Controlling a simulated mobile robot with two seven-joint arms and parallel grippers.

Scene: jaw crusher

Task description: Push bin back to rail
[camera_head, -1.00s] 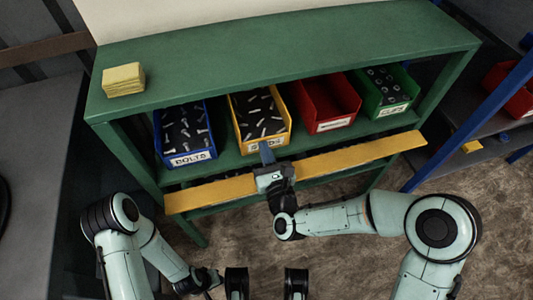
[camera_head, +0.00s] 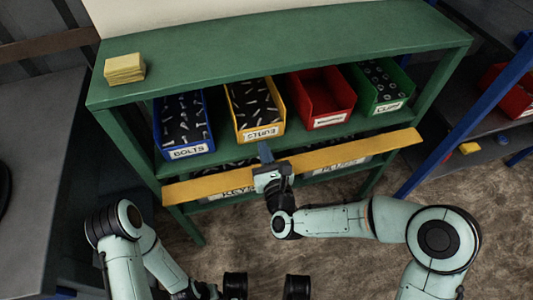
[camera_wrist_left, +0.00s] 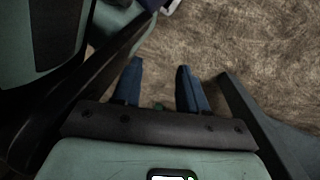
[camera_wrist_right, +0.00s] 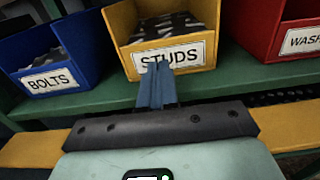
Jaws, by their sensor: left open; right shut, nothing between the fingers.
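The yellow STUDS bin (camera_head: 262,134) holds several studs on the green shelf, between the blue BOLTS bin (camera_head: 188,151) and a red bin (camera_head: 330,119). Its front looks about in line with theirs. A long yellow rail (camera_head: 350,152) runs across the front, below the bins. My right gripper (camera_head: 265,150) is shut and empty, in front of the STUDS bin. In the right wrist view its blue fingertips (camera_wrist_right: 157,72) overlap the lower edge of the STUDS label (camera_wrist_right: 172,57); contact cannot be told. My left gripper (camera_wrist_left: 160,85) is open and empty above the floor.
A green bin (camera_head: 388,105) stands at the right end of the shelf. A yellow block (camera_head: 124,68) lies on the top board (camera_head: 290,50). Labelled bins sit partly hidden below the rail. A blue-framed rack (camera_head: 465,125) is at right. Open floor lies in front.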

